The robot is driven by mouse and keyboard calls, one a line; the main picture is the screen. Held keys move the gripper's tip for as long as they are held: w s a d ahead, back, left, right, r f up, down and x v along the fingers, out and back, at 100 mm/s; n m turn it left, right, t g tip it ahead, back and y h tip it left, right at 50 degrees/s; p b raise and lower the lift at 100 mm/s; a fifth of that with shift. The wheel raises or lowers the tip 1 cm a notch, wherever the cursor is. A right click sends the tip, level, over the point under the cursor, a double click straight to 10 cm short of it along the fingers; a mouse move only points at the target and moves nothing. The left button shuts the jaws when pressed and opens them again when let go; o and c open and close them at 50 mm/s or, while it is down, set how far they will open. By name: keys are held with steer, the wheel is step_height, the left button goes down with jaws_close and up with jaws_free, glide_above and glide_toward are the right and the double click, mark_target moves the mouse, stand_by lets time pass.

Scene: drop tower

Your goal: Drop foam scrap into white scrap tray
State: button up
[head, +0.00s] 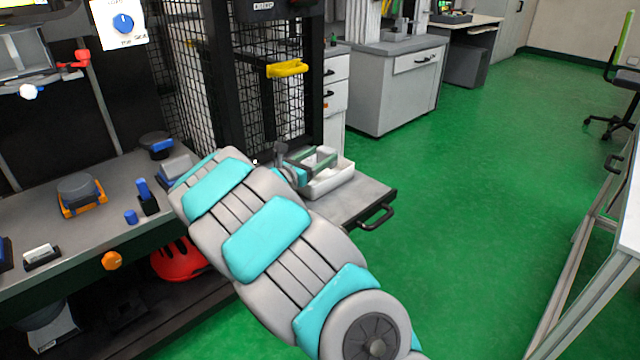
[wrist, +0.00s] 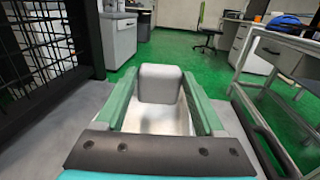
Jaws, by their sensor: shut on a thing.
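The foam scrap (wrist: 160,83) is a pale grey block with rounded edges. My gripper (wrist: 159,76) has green fingers and is shut on the foam scrap near the fingertips. The white scrap tray (head: 333,181) stands on a grey shelf at the foot of the drop tower in the head view. My gripper (head: 318,159) is over this tray. In the wrist view, the tray's pale inside (wrist: 158,121) shows between the fingers, below the foam. The gap between foam and tray floor is hard to judge. My arm hides part of the shelf.
The black mesh tower (head: 270,85) with a yellow handle (head: 287,69) rises directly behind and left of the tray. The shelf (head: 367,196) has a dark handle at its right. A workbench (head: 95,215) with small items is on the left. Green floor lies open to the right.

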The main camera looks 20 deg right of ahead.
steer(key=shift+f+b, duration=0.4)
steer(key=shift+f, duration=0.45)
steer(key=o, duration=1.3)
steer(key=shift+a, duration=0.15)
steer(key=v, duration=0.7)
steer(key=shift+s+a, duration=0.2)
steer(key=shift+a, duration=0.05)
